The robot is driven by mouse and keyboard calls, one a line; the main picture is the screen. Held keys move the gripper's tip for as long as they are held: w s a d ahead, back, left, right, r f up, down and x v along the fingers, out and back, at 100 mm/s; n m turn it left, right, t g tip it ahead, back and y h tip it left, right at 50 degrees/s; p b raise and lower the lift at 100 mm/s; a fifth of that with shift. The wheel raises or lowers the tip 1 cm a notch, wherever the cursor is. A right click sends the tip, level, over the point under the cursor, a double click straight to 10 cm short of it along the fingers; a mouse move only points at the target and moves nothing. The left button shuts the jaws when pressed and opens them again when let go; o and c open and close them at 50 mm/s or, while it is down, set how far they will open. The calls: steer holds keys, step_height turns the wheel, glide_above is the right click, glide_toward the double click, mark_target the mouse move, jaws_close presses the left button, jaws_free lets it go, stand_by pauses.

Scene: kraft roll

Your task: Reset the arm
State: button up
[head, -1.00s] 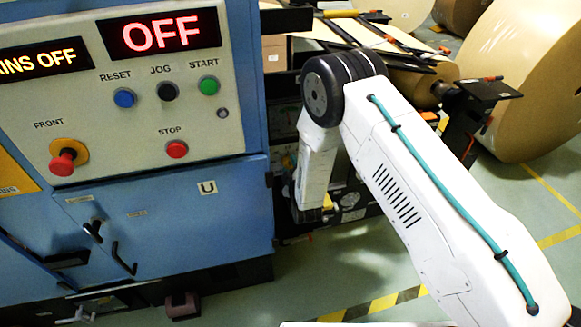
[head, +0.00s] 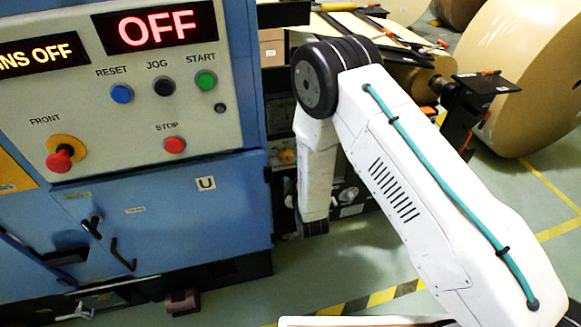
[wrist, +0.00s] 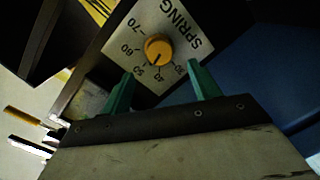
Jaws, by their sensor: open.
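My gripper shows in the wrist view as two green fingers (wrist: 161,82), spread apart with nothing between them. Beyond the fingertips is a yellow knob (wrist: 158,49) on a pale dial plate (wrist: 185,35) marked SPRING with numbers around it. The knob appears beyond the tips, and I cannot tell the exact gap. In the head view my white arm stands right of the blue machine cabinet (head: 130,235), its forearm hanging down. The gripper itself is not visible there.
The control panel (head: 110,125) has a display reading OFF (head: 155,25), several buttons and a red FRONT knob (head: 60,160). Yellow-black tape (head: 375,298) marks the open floor.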

steer(key=shift+s+d, duration=0.15)
steer(key=shift+s, duration=0.3)
